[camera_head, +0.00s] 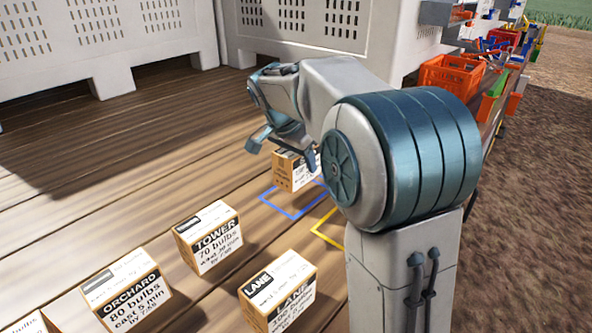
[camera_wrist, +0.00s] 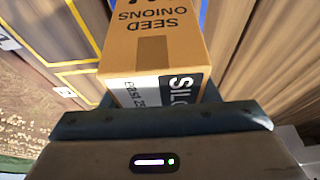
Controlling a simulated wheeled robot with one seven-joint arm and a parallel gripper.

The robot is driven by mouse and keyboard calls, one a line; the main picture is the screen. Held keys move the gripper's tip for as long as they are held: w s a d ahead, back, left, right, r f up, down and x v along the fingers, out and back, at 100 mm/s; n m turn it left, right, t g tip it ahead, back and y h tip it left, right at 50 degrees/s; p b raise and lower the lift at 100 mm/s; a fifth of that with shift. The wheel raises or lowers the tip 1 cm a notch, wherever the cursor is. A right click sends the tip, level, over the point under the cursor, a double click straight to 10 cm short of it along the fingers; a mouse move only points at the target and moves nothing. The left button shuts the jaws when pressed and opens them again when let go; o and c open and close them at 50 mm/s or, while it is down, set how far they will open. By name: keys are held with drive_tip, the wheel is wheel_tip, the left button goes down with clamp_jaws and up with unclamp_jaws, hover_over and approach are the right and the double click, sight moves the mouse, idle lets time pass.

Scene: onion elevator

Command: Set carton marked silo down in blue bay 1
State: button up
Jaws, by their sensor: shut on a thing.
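The carton marked silo (camera_wrist: 155,60) fills the middle of the wrist view, with "SEED ONIONS" on its tan face and "SILO" on a dark label. In the head view the carton (camera_head: 292,172) is under my gripper (camera_head: 284,150), partly hidden by my arm. My gripper is shut on it. A blue outline (camera_head: 291,216) on the plank floor shows just in front of and around the carton's lower end; no bay number is readable. A bit of blue also shows at the top of the wrist view (camera_wrist: 203,12). I cannot tell whether the carton touches the floor.
A yellow outline (camera_head: 322,236) lies next to the blue one, partly behind my arm. Cartons marked TOWER (camera_head: 208,238), ORCHARD (camera_head: 125,292) and LANE (camera_head: 278,292) stand nearer. White slotted bins (camera_head: 300,25) line the back. An orange crate (camera_head: 452,76) stands at the right.

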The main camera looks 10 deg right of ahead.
sight(284, 153)
drive_tip(key=shift+w+a+f, duration=0.1)
drive_tip(key=shift+w+a, duration=0.05)
drive_tip(key=shift+w, duration=0.05)
drive_tip(key=shift+f, duration=2)
drive_tip(key=shift+f, duration=0.1)
drive_tip(key=o, duration=1.3)
drive_tip(key=v, duration=1.2)
